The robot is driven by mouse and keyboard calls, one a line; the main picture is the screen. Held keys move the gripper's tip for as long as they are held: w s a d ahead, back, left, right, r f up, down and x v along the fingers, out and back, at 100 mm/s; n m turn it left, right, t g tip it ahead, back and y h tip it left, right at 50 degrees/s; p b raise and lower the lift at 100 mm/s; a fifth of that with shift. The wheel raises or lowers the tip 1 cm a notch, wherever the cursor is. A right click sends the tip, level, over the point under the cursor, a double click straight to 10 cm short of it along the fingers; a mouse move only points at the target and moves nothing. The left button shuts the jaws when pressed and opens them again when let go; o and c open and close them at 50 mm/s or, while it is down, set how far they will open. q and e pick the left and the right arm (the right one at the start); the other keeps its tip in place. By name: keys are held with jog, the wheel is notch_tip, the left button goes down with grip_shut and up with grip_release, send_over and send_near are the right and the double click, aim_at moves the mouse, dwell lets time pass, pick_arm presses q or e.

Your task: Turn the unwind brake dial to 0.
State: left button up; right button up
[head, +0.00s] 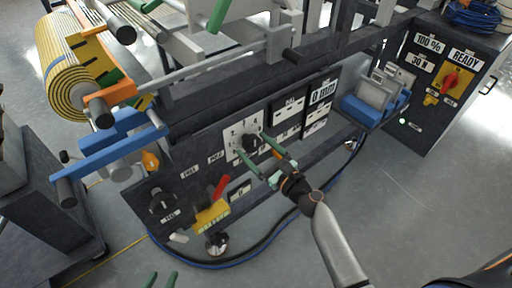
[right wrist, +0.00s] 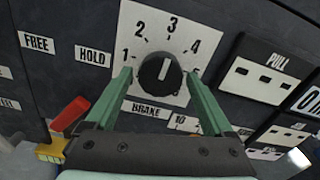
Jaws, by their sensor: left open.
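The brake dial (right wrist: 159,73) is a round black knob on a white scale plate (right wrist: 130,18) marked BRAKE. Its white pointer line points up, roughly at the 3. The 0 mark cannot be made out. In the head view the dial (head: 249,142) sits on the machine's dark front panel. My right gripper (head: 251,146) is open, with its green fingers reaching to either side of the dial. In the right wrist view its fingertips (right wrist: 159,75) show a gap to the knob on both sides. My left gripper (head: 161,279) is open and empty at the bottom edge, only its green fingertips visible.
Left of the dial are FREE and HOLD labels (right wrist: 93,56) and a red lever (head: 221,186) over a yellow block. A panel marked PULL (right wrist: 266,69) is to the right. A yellow roll (head: 70,65) hangs upper left. A cable runs along the floor.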

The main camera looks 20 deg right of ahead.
jog(key=c, duration=1.2)
